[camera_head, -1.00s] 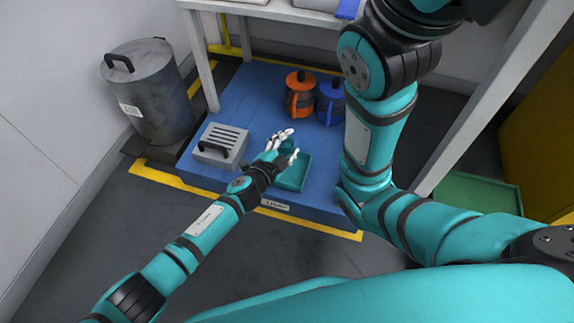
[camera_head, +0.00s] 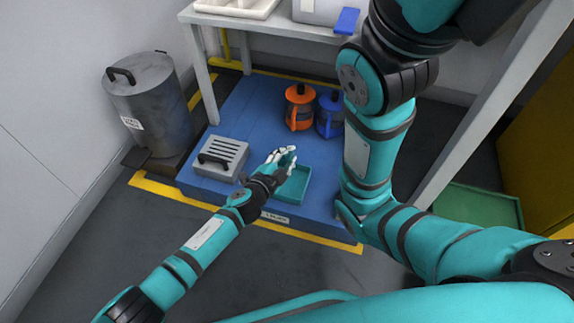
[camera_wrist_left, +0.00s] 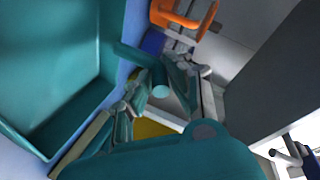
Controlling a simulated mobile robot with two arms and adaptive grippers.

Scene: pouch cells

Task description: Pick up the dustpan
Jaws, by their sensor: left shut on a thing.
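The teal dustpan (camera_head: 296,187) is a shallow tray at the front of the blue platform. In the left wrist view its pan (camera_wrist_left: 50,65) fills the left side, and its handle (camera_wrist_left: 135,55) runs between my fingers. My left gripper (camera_head: 282,160) is at the pan's back left and covers the handle in the head view. In the wrist view the left gripper (camera_wrist_left: 160,82) is shut on the handle, whose round end shows between the fingers. The pan still appears to be on or close to the platform. My right gripper is out of view.
A grey slotted box (camera_head: 220,157) lies left of the dustpan on the blue platform (camera_head: 255,115). Orange (camera_head: 298,108) and blue (camera_head: 330,115) containers stand behind it. A metal bin (camera_head: 150,100) is at left. My right arm stands close on the right.

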